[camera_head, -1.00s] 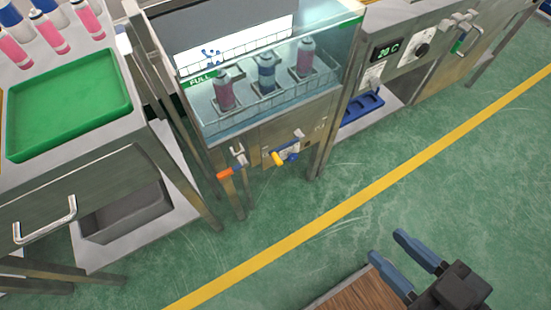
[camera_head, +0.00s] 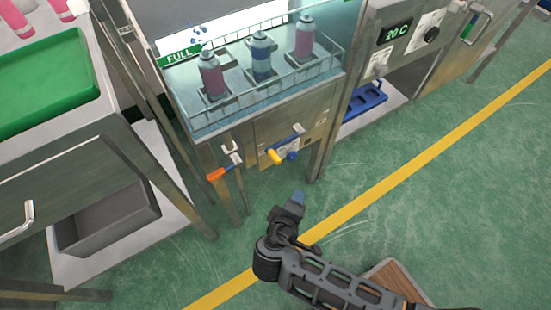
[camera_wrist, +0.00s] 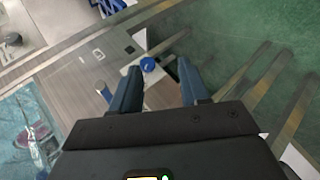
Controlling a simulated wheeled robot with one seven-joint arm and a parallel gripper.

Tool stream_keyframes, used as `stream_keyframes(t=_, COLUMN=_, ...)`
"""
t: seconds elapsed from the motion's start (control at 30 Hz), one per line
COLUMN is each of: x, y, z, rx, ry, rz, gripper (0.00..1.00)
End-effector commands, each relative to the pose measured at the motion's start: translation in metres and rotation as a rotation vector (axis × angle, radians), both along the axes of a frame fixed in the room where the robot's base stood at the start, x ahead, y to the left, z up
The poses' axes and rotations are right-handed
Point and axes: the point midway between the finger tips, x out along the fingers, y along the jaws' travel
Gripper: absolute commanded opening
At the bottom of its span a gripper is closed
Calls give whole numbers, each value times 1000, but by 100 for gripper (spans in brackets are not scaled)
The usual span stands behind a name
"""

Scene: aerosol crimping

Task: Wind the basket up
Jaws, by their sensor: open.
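The wire basket (camera_head: 285,73) sits in the glass-walled water bath (camera_head: 190,118), holding two pink cans (camera_head: 212,77) (camera_head: 304,40) and a blue can (camera_head: 262,57). On the bath's front panel is a blue crank (camera_head: 291,137) with a yellow end (camera_head: 273,157). A blue knob (camera_head: 292,156) is beside it; a round blue knob also shows in the wrist view (camera_wrist: 147,64). My gripper (camera_head: 298,198) is in front of and below this panel, apart from the crank. In the wrist view my gripper (camera_wrist: 158,88) is open and empty, its fingers framing part of the panel.
An orange-handled valve (camera_head: 217,174) sticks out left of the crank. A metal table with a green tray (camera_head: 50,90) stands at the left. A panel reading 20 C (camera_head: 394,32) and a blue rack (camera_head: 365,98) are at the right.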

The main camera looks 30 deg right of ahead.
Motion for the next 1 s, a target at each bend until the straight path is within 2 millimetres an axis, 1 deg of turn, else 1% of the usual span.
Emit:
stream_keyframes(t=0.03, x=20, y=9, z=2, rx=-60, ry=-17, rz=-21, gripper=45)
stream_keyframes(t=0.1, x=40, y=18, z=13, rx=-142, ry=-41, rz=-61, gripper=45)
stream_keyframes(t=0.2, x=60, y=31, z=32, rx=-238, ry=-79, rz=-116, gripper=45)
stream_keyframes(t=0.33, x=77, y=45, z=53, rx=-325, ry=-125, rz=-175, gripper=45)
stream_keyframes(t=0.4, x=82, y=50, z=62, rx=-355, ry=-143, rz=-196, gripper=45)
stream_keyframes(t=0.5, x=85, y=54, z=69, rx=-379, ry=-159, rz=-214, gripper=45)
stream_keyframes(t=0.57, x=87, y=53, z=70, rx=-384, ry=-161, rz=-219, gripper=45)
stream_keyframes(t=0.67, x=90, y=44, z=68, rx=-386, ry=-161, rz=-222, gripper=45)
stream_keyframes(t=0.9, x=103, y=10, z=59, rx=-384, ry=-160, rz=-222, gripper=45)
stream_keyframes(t=1.0, x=109, y=-1, z=56, rx=-384, ry=-161, rz=-221, gripper=45)
